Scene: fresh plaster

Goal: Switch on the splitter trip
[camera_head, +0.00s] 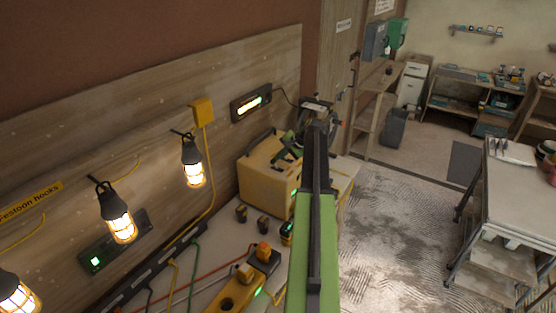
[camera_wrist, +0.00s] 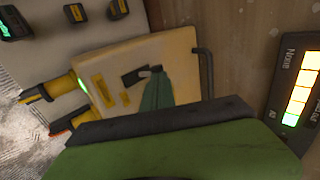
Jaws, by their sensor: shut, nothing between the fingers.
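The splitter is a yellow box (camera_head: 262,172) on the bench against the wooden wall. In the wrist view its pale yellow face (camera_wrist: 185,60) fills the middle, with yellow labels, a dark handle at the right and a lit green lamp (camera_wrist: 82,86) at the left edge. A small dark piece (camera_wrist: 131,78), which looks like the trip, is on that face. My gripper (camera_wrist: 148,75) is shut and empty, its green fingers right over the face beside the dark piece. I cannot tell whether they touch, or how the trip is set. In the head view my gripper (camera_head: 284,158) is at the box.
Yellow plugs (camera_wrist: 62,86) stick out of the box's left side. Small dark blocks (camera_head: 262,225) and a yellow outlet unit (camera_head: 235,290) with cables stand nearer on the bench. A lit bar meter (camera_head: 250,103) and hanging lamps (camera_head: 192,162) are on the wall.

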